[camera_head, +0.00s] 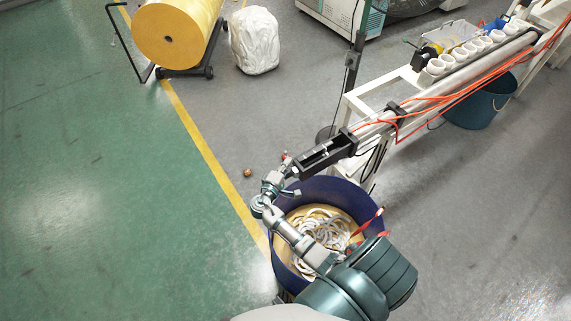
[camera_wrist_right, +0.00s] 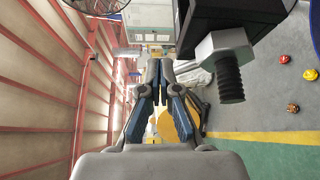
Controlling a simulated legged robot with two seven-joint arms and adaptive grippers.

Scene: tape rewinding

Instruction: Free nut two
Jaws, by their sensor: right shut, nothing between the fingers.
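In the right wrist view a hex-headed piece (camera_wrist_right: 222,48) with a dark threaded shank (camera_wrist_right: 229,82) sticks out beside a black block (camera_wrist_right: 235,18). I take this to be the nut and bolt, but cannot tell if it is nut two. My right gripper (camera_wrist_right: 160,66) is shut and empty, to the left of the hex piece and apart from it. In the head view my right gripper (camera_head: 285,166) is close to the black end of the long rail (camera_head: 328,154). The nut is too small to make out there. My left gripper is not in view.
A blue bin (camera_head: 327,187) with pale rings stands below my right arm. A white frame (camera_head: 352,105) with orange cables carries the rail. Several small coloured pieces (camera_wrist_right: 284,59) lie on the floor. A yellow roll (camera_head: 174,32) stands at the back. The green floor at left is clear.

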